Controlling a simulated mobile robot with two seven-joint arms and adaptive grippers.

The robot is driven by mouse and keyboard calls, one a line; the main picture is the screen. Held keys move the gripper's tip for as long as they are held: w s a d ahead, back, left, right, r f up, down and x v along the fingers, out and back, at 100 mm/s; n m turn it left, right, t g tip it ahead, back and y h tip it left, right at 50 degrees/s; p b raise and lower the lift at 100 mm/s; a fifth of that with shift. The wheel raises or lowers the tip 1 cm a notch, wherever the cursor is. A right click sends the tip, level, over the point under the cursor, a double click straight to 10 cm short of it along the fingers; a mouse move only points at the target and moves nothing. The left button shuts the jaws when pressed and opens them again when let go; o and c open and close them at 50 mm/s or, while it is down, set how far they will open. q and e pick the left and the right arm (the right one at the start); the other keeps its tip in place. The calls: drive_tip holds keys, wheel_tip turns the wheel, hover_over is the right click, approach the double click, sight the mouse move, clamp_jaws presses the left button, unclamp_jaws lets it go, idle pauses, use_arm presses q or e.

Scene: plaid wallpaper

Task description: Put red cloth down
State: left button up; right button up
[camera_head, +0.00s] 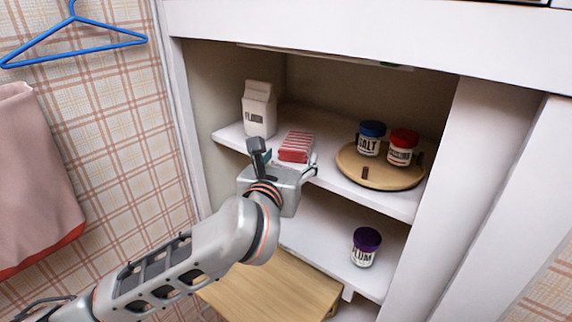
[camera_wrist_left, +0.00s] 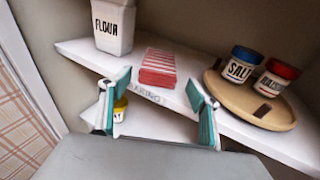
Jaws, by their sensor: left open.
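The red cloth (camera_head: 296,147), folded with white stripes, lies on the upper white shelf between the flour carton and the round wooden tray. It also shows in the left wrist view (camera_wrist_left: 159,67), lying flat near the shelf's front edge. My left gripper (camera_head: 286,160) is open in front of the shelf edge. In the left wrist view, its two teal-padded fingers (camera_wrist_left: 158,105) are spread wide with nothing between them, and the cloth lies just beyond them, apart from the fingers. My right gripper is not in view.
The flour carton (camera_head: 259,109) stands left of the cloth. A wooden tray (camera_head: 373,179) at the right holds a blue-lidded salt jar (camera_head: 370,139) and a red-lidded jar (camera_head: 402,148). A purple-lidded plum jar (camera_head: 365,247) stands on the lower shelf (camera_head: 315,246). Cabinet walls enclose both sides.

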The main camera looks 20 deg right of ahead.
use_arm(q)
drive_tip(key=shift+v, duration=1.35)
drive_tip(key=a+m+t+y, duration=0.4)
drive_tip(key=a+m+t, duration=0.4)
drive_tip(key=a, duration=1)
drive_tip(key=s+a+f+m+g+h, duration=0.1)
drive_tip(key=s+a+f+m+g, duration=0.15)
drive_tip(key=f+m, duration=0.5)
drive_tip(key=s+a+f+m+g+h, duration=0.15)
drive_tip(key=s+f+m, duration=0.3)
drive_tip(key=f, duration=0.65)
drive_tip(key=s+a+f+m+g+h, duration=0.1)
drive_tip(key=s+f+m+g, duration=0.1)
drive_tip(key=f+m, duration=0.6)
drive_tip(key=s+a+f+m+g+y, duration=0.2)
drive_tip(key=s+a+f, duration=0.3)
drive_tip(key=f, duration=0.4)
drive_tip(key=s+a+f+m+g+y, duration=0.2)
drive_tip(key=s+a+f, duration=0.4)
drive_tip(key=f, duration=0.4)
drive_tip(key=s+m+g, duration=0.1)
drive_tip(key=m, duration=0.1)
drive_tip(key=shift+s+a+f+m+g+y, duration=0.15)
drive_tip(key=shift+s+f+m+g+y, duration=0.15)
drive_tip(key=shift+s+y, duration=0.05)
